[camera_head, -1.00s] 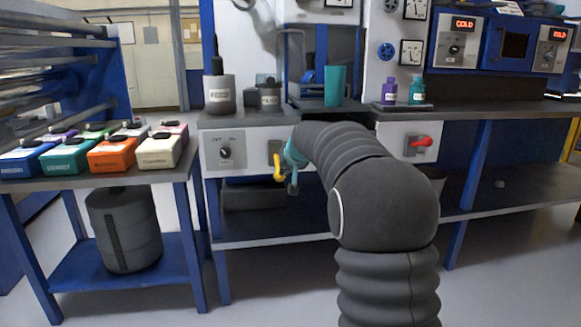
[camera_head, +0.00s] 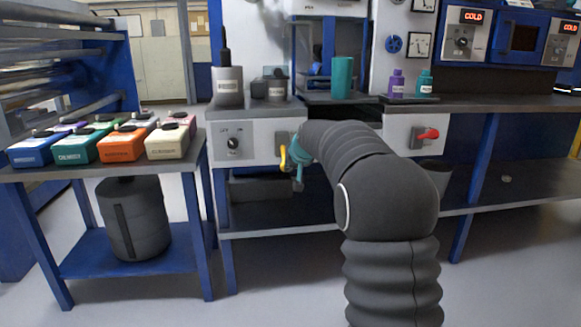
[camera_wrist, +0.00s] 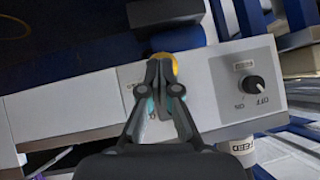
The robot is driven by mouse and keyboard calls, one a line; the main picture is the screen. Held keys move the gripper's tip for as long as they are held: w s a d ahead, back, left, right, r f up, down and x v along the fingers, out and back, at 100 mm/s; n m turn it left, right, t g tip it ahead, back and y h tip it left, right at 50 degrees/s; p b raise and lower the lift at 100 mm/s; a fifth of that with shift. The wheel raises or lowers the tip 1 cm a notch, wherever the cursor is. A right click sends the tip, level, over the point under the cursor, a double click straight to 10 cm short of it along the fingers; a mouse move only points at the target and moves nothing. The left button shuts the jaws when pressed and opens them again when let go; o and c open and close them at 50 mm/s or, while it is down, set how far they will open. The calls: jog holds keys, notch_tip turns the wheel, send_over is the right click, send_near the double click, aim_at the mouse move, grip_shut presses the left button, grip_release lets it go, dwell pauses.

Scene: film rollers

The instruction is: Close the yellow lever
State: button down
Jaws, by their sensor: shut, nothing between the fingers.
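The yellow lever (camera_head: 283,159) is on the front panel of the middle bench, to the right of a black dial. It hangs roughly downward in the head view. My gripper (camera_head: 299,177), with teal parts, is just right of the lever. In the wrist view my gripper (camera_wrist: 160,64) has its fingertips together with nothing between them. A bit of the yellow lever (camera_wrist: 170,61) shows right at the tips, mostly hidden behind them. I cannot tell whether they touch.
The black dial (camera_head: 233,143) is on the same panel. A teal cup (camera_head: 342,77) and a grey container (camera_head: 228,86) stand on the bench above. Several coloured boxes (camera_head: 122,144) sit on the left table.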

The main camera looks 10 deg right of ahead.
jog(key=s+r, duration=0.4)
jog(key=s, duration=0.8)
jog(key=shift+s+d, duration=0.25)
jog(key=shift+d, duration=0.2)
jog(key=s+a+f+g+p, duration=0.1)
jog(key=s+f+g, duration=0.1)
jog(key=s+f, duration=0.35)
jog(key=s+a+f+g, duration=0.2)
jog(key=s+f, duration=0.1)
jog(key=s, duration=0.6)
jog(key=s+a+r+p, duration=0.1)
jog(key=s+p, duration=0.1)
jog(key=s, duration=0.6)
jog(key=s+a+r+n+p, duration=0.1)
jog(key=s+r+p, duration=0.1)
jog(key=s, duration=0.6)
jog(key=s+a+r+n+p, duration=0.1)
jog(key=s+a+p, duration=0.1)
jog(key=s, duration=0.6)
jog(key=shift+s+r+h+p, duration=0.25)
jog(key=shift+r+h+p, duration=0.05)
jog(key=shift+r+h, duration=0.1)
